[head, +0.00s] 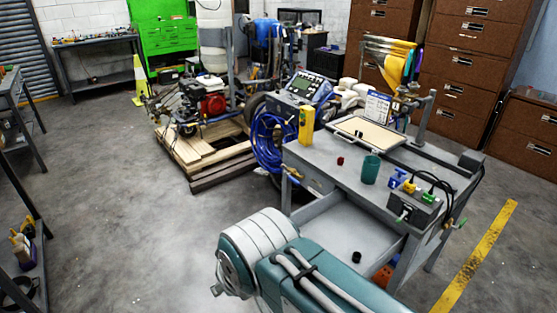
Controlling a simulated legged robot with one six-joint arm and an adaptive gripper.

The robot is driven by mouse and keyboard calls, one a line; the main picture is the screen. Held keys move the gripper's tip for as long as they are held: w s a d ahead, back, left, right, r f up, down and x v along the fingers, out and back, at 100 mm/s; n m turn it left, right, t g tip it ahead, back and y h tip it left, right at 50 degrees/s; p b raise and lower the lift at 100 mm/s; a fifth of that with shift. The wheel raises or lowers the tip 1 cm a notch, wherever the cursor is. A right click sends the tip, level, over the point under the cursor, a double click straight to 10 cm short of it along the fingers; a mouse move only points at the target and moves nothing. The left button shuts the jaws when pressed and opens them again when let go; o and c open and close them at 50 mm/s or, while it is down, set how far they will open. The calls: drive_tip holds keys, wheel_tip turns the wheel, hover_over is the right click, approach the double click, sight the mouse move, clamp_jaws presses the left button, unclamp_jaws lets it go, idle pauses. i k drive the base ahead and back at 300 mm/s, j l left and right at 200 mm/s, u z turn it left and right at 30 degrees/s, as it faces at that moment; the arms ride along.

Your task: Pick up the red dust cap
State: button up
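A small dark red cap (340,161), which looks like the red dust cap, lies on the grey top of the workbench cart (320,152). It is left of a teal cup (371,169) and in front of a beige-topped tray (372,134). Nothing covers it. Part of my own arm, white and teal, fills the bottom middle of the head view, in front of the cart. My gripper is not in view.
A yellow device (306,124) stands at the top's left back corner. A grey box with cables (413,205) and blue fittings (398,178) are at right. Blue hose (268,145) hangs behind. Floor at left is clear.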

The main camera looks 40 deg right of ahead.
sight(340, 162)
drive_tip(key=i+j+z, duration=0.1)
drive_tip(key=i, duration=0.35)
drive_tip(key=i+j+z, duration=0.15)
drive_tip(key=i, duration=0.25)
drive_tip(key=i+j+z, duration=0.1)
drive_tip(key=i+j, duration=0.2)
drive_tip(key=i+l+z, duration=0.1)
drive_tip(key=i+z, duration=0.15)
drive_tip(key=z, duration=0.15)
drive_tip(key=i+z, duration=0.6)
drive_tip(key=z, duration=0.2)
drive_tip(key=i+j+z, duration=0.15)
drive_tip(key=z, duration=0.25)
drive_tip(key=i+z, duration=0.3)
drive_tip(key=i+j+z, duration=0.1)
drive_tip(key=i+z, duration=0.2)
drive_tip(key=i, duration=0.2)
